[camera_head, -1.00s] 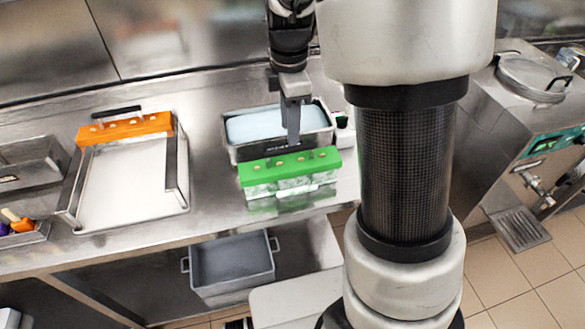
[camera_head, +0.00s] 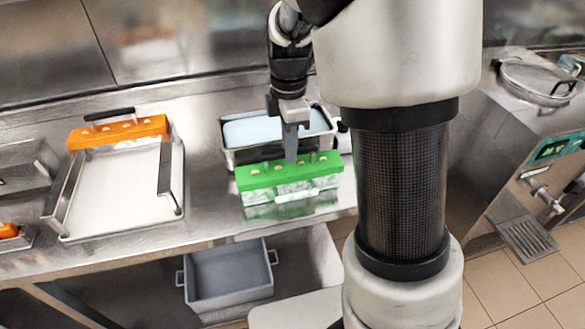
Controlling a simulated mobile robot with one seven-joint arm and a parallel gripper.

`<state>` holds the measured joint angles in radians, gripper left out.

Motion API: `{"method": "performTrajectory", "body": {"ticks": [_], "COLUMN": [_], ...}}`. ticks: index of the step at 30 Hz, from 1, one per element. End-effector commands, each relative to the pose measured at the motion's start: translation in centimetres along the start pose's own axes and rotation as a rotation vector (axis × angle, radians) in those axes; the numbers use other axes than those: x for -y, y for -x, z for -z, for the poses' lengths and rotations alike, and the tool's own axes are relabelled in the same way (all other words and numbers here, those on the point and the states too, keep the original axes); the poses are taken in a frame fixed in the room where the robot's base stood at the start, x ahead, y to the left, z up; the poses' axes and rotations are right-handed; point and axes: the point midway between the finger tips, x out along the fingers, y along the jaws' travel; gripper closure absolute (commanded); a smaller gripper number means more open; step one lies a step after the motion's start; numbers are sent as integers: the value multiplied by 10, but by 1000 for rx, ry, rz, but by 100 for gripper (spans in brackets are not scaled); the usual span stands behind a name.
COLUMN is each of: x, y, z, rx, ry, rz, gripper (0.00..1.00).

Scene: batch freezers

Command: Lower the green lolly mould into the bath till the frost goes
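The green lolly mould (camera_head: 262,179) is on the steel counter, just in front of the bath. Its pockets below the green top look frosty white. The bath (camera_head: 229,156) is a steel tub filled with pale blue liquid (camera_head: 262,130). My gripper (camera_head: 291,158) points down over the middle of the mould's top, its fingertips at or very near it. The fingers are seen edge-on, so their gap and any hold on the mould are hidden.
An orange mould (camera_head: 118,132) with a black handle sits at the back of a shallow white-bottomed tray (camera_head: 120,232) on the left. A grey bin (camera_head: 228,275) is below the counter. A lidded machine (camera_head: 540,80) stands at right. Counter between tray and bath is clear.

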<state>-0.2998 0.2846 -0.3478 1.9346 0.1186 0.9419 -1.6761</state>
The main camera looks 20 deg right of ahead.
Motion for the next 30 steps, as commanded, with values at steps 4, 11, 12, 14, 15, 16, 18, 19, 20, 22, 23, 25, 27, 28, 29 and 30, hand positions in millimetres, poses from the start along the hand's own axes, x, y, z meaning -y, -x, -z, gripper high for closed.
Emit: {"method": "performTrajectory", "body": {"ticks": [4, 11, 12, 14, 15, 16, 18, 19, 20, 22, 23, 25, 27, 28, 29, 30], "x": [0, 0, 0, 0, 0, -1, -1, -1, -1, -1, -1, -1, -1, -1, -1, 0], "y": [0, 9, 12, 18, 21, 24, 29, 32, 34, 40, 42, 48, 53, 56, 58, 61], "z": [0, 0, 0, 0, 0, 0, 0, 0, 0, 0, 0, 0, 0, 0, 0, 0], "rx": [0, 0, -1, -1, -1, -1, -1, -1, 0, 0, 0, 0, 0, 0, 0, 0], "ry": [0, 0, -1, -1, -1, -1, -1, -1, -1, -1, -1, -1, 0, 0, 0, 0], "rz": [0, -1, -1, -2, -2, -2, -3, -3, -3, -4, -4, -3, -3, -2, -2, -2], "gripper": [100, 100, 100, 100, 100, 100, 100, 100, 100, 100, 100, 100, 100, 100, 100, 100]}}
